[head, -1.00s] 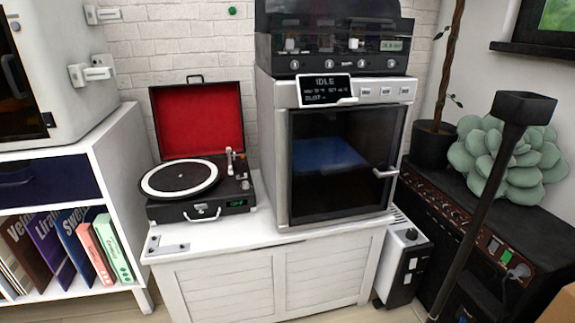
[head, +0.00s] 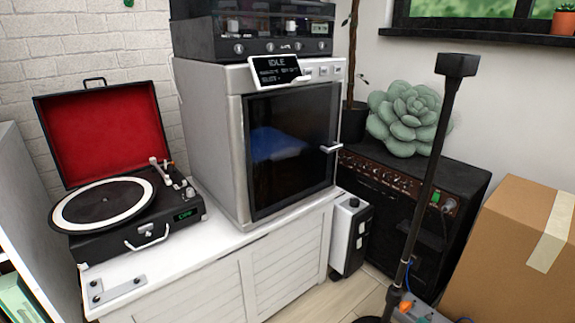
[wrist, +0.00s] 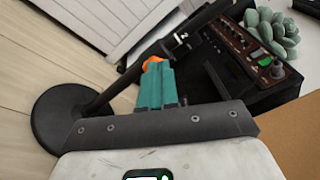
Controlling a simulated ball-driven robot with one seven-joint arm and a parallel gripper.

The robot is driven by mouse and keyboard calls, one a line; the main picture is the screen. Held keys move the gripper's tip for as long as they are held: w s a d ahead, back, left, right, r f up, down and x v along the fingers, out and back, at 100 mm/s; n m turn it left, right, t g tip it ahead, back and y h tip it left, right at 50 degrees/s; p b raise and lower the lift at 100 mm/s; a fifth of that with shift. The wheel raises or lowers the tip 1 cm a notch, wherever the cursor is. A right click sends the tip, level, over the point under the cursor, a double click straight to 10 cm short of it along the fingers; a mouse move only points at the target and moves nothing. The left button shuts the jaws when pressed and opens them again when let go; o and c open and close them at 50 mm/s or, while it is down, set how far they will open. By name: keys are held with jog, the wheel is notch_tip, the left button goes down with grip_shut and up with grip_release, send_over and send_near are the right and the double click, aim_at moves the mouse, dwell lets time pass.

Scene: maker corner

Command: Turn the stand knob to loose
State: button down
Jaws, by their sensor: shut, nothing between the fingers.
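The stand is a slim black pole (head: 425,165) with a flat block on top, in the right part of the head view. Its round black base (wrist: 62,122) shows in the wrist view. A dark collar with small white marks (wrist: 178,41) sits on the pole there; I cannot make out the knob's shape or setting. My gripper (wrist: 153,64), with teal fingers and orange tips, is shut and empty. In the wrist view it overlaps the lower pole, below the collar; I cannot tell if it touches. It also shows low in the head view (head: 406,304).
A black amplifier (head: 455,185) with a succulent (head: 408,118) stands behind the pole. A cardboard box (head: 510,250) is at the right. A white cabinet (head: 290,262) carries an oven-like machine (head: 240,200) and a turntable (head: 150,215). Wooden floor (wrist: 30,60) is clear left of the base.

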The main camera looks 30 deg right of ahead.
aim_at(406, 307)
jog(key=shift+w+d+b, duration=0.15)
jog(key=shift+w+b, duration=0.15)
jog(key=shift+w, duration=1.1)
jog(key=shift+w+d+b, duration=0.1)
jog(key=shift+w+b, duration=0.15)
jog(key=shift+w, duration=1.1)
